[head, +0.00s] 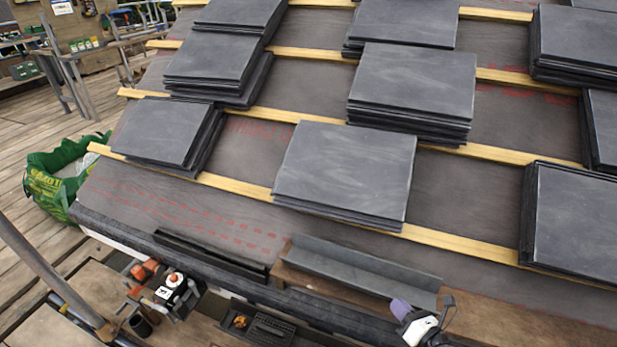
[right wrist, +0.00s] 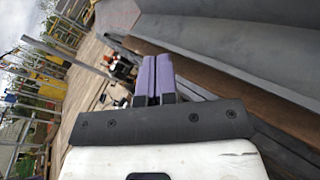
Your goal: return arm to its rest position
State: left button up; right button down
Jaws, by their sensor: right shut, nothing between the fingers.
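My right gripper (head: 401,309) is at the bottom edge of the head view, in front of the roof's lower edge. Its purple fingers also show in the right wrist view (right wrist: 153,80), where they are pressed together with nothing between them. A long grey angled strip (head: 365,271) lies along the eave, just beyond and to the left of the gripper. The gripper looks apart from it. My left gripper does not show in either view.
Several stacks of dark slate tiles (head: 346,172) rest on the roof along yellow battens (head: 460,238). Tools, among them an orange and black one (head: 175,288), lie below the eave. A green bag (head: 50,178) stands on the wooden deck (head: 25,237) at left.

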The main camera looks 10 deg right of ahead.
notch_tip(320, 180, up, 13)
jog(key=m+h+p, duration=0.3)
jog(key=m+h, duration=0.8)
jog(key=m, duration=1.1)
jog(key=s+a+r+m+g+y+p, duration=0.2)
jog(key=s+a+m+g+p, duration=0.15)
jog(key=s, duration=0.35)
jog(key=s+a+r+m+g+y+p, duration=0.25)
jog(key=s+a+g+p, duration=0.2)
jog(key=s, duration=0.25)
jog(key=s+a+f+m+g+y+p, duration=0.15)
jog(key=s+m+g+p, duration=0.45)
jog(key=s, duration=1.2)
notch_tip(320, 180, up, 37)
jog(key=w+n+t+p, duration=0.1)
jog(key=n+t+p, duration=0.1)
jog(key=p, duration=3.7)
jog(key=shift+d, duration=0.25)
